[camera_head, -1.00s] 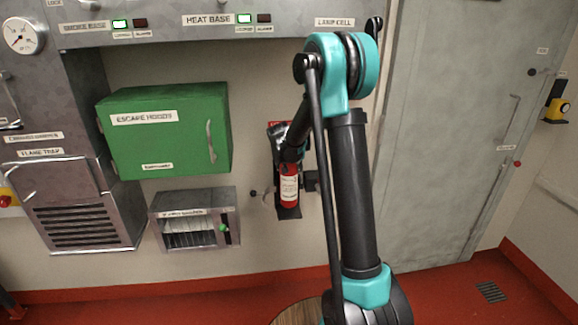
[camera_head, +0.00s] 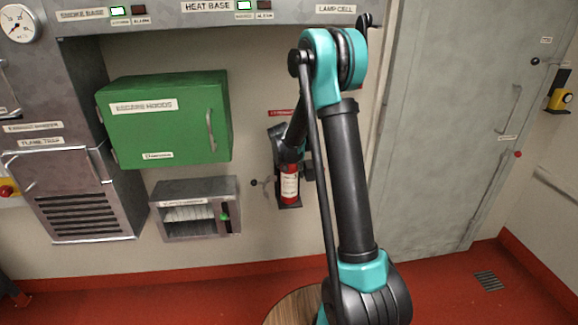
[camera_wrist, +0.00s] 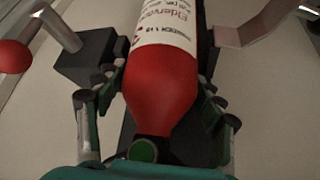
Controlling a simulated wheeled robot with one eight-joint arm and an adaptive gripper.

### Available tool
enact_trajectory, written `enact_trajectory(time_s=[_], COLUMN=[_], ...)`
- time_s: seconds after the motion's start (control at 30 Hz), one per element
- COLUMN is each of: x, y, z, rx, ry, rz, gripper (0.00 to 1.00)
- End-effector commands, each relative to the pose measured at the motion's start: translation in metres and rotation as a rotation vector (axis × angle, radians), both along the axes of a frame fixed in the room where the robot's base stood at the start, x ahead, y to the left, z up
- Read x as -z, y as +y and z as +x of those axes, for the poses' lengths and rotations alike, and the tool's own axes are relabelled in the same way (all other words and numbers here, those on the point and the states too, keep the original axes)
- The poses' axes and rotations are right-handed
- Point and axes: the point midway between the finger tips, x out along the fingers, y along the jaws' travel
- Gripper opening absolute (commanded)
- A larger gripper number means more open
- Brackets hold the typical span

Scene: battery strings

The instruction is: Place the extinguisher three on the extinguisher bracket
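The red extinguisher three (camera_head: 290,187), with a white label, is upright at the wall in the head view. In the wrist view, the extinguisher (camera_wrist: 163,85) lies between the fingers of my gripper (camera_wrist: 158,105). The fingers close in on both sides of its red shoulder and appear to touch it. In the head view my gripper (camera_head: 281,148) is at its top. The dark extinguisher bracket (camera_head: 289,205) shows below and behind it; its dark plate (camera_wrist: 127,128) also shows in the wrist view. Exact seating is hard to tell.
A green escape hoods cabinet (camera_head: 165,120) and a grey open-front box (camera_head: 195,209) are left of the extinguisher. A grey door (camera_head: 440,140) is at right. In the wrist view, a red-knobbed lever (camera_wrist: 12,57) and a metal bracket arm (camera_wrist: 255,25) flank the bottle.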

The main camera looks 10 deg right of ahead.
Motion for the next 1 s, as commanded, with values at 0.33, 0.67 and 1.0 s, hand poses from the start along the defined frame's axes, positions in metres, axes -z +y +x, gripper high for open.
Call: enact_trajectory(time_s=[0.33,0.67,1.0], x=[-0.001,-0.017,-0.067], y=[0.000,0.004,0.016], z=[0.000,-0.009,-0.039], rx=[0.000,-0.001,-0.001], ry=[0.000,0.000,0.000], rz=[0.000,0.000,0.000], gripper=[0.87,0.87,0.87])
